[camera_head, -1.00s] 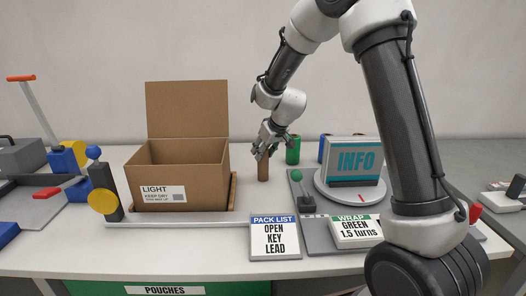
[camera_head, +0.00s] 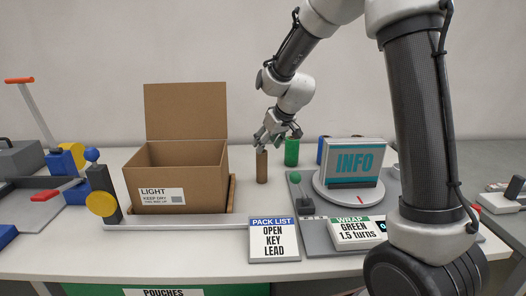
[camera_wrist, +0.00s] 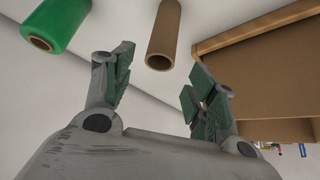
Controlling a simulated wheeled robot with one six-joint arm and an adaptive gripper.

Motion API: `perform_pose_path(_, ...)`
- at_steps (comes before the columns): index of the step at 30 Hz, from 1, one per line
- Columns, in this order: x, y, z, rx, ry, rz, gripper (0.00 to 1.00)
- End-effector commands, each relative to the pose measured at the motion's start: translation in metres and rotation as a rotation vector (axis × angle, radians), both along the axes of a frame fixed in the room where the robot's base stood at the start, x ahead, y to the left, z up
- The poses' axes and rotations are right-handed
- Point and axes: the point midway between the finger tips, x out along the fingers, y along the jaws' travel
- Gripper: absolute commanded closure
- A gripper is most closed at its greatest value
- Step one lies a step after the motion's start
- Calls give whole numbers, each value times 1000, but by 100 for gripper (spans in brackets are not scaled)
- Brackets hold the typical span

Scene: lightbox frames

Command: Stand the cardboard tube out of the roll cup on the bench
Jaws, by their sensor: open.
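The brown cardboard tube (camera_head: 262,167) stands upright on the bench (camera_head: 200,250), right of the open box. The wrist view also shows the tube (camera_wrist: 163,38), with its hollow end visible, apart from both fingers. My gripper (camera_head: 270,142) is just above the tube's top in the head view. Its two fingers are spread, with nothing between them in the wrist view (camera_wrist: 158,80). I cannot make out the roll cup.
A green roll (camera_head: 292,152) stands just right of the tube. An open cardboard box (camera_head: 160,172) is to the left. A turntable (camera_head: 348,193) with an INFO box (camera_head: 354,160) is to the right. Pack list (camera_head: 273,240) and wrap (camera_head: 357,232) signs stand in front.

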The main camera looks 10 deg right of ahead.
Motion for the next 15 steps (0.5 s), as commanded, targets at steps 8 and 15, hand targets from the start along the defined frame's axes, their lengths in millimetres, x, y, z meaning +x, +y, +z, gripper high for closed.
perform_pose_path(8, -25, -11, 42, -1, -2, 0, 43)
perform_pose_path(15, -31, -13, 51, 0, 0, -1, 43)
